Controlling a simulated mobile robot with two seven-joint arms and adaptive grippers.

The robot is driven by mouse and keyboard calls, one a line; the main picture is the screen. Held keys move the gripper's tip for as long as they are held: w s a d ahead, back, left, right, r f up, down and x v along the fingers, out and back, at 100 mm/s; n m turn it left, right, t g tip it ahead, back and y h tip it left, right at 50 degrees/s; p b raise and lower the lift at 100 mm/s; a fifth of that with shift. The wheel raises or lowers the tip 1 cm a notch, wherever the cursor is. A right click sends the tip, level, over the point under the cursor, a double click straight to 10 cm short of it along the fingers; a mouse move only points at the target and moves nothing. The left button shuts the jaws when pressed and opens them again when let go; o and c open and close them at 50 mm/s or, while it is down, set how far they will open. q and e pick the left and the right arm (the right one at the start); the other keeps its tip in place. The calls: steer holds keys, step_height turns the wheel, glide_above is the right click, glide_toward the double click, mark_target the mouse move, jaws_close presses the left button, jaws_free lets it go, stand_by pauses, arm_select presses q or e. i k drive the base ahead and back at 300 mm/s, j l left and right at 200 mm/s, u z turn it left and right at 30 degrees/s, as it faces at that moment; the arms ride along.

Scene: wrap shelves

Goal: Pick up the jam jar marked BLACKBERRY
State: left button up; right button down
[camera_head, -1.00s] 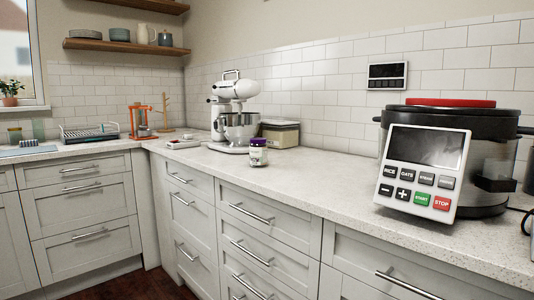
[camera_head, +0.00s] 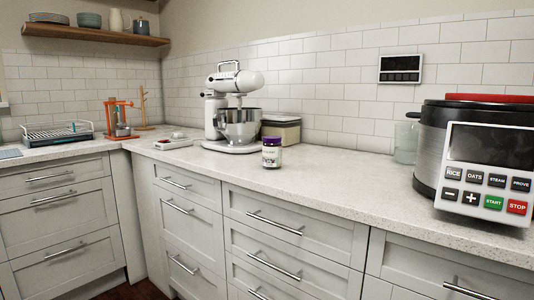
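A small jar (camera_head: 272,152) with a purple lid and a white and green label stands upright on the light speckled counter (camera_head: 330,178), near its front edge and in front of the stand mixer. The label's writing is too small to read. Neither of my grippers is in view.
A white stand mixer (camera_head: 233,108) and a lidded cream box (camera_head: 281,131) stand behind the jar. A large cooker with a button panel (camera_head: 486,175) and a glass jug (camera_head: 405,142) are at the right. A small white tray (camera_head: 174,143) and orange device (camera_head: 118,117) are left. Counter right of the jar is clear.

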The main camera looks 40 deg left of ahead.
mark_target(272, 152)
steer(key=j, duration=0.55)
steer(key=k+j, duration=0.1)
steer(key=j, duration=0.45)
steer(key=k+j+z, duration=0.1)
steer(key=j, duration=1.05)
steer(key=k+z, duration=0.05)
